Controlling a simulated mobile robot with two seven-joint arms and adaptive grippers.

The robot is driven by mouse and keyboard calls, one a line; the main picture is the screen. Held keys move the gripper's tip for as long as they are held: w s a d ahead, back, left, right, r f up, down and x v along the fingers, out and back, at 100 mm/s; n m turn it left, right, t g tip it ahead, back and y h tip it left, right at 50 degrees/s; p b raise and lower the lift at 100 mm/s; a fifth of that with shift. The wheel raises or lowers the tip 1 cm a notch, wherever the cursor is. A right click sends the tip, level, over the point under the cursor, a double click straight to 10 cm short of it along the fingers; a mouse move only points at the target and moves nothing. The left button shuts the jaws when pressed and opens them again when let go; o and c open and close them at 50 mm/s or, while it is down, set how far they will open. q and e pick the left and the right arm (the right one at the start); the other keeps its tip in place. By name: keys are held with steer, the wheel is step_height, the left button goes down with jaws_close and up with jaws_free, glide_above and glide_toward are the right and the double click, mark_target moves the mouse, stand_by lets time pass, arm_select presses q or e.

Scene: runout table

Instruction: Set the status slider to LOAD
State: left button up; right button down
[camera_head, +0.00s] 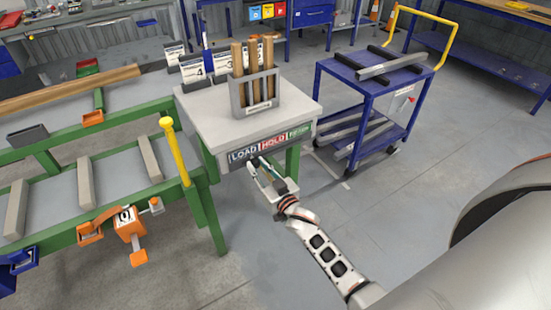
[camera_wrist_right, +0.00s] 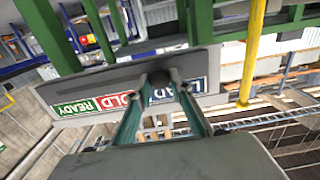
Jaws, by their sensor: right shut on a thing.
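The status board on the front edge of the grey-topped stand carries a LOAD label (camera_head: 243,155), a red HOLD label (camera_head: 272,145) and a green READY label (camera_head: 299,134). In the right wrist view the board (camera_wrist_right: 125,72) appears upside down, with LOAD at its right. My right gripper (camera_head: 260,162) reaches up to the board from below. It is shut on the dark slider knob (camera_wrist_right: 160,86), mostly hidden between its fingertips. In the wrist view the knob overlaps the blue LOAD label (camera_wrist_right: 196,85); in the head view the fingertips are near the LOAD–HOLD border. My left gripper is not in view.
A rack with wooden bars (camera_head: 262,97) and several number cards stand on the stand (camera_head: 205,107). A green roller table (camera_head: 75,215) with a yellow post (camera_head: 175,152) is at left. A blue trolley (camera_head: 372,95) stands at right. The floor between trolley and arm is clear.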

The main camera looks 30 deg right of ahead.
mark_target(244, 162)
steer(key=shift+s+a, duration=0.1)
steer(key=shift+a, duration=1.3)
steer(key=c, duration=1.8)
jaws_free()
steer(key=shift+a, duration=0.1)
steer(key=shift+s, duration=0.1)
steer(key=shift+s, duration=0.3)
steer(key=s, duration=0.7)
steer(key=s+d, duration=0.1)
steer(key=s, duration=0.3)
steer(key=shift+s, duration=0.15)
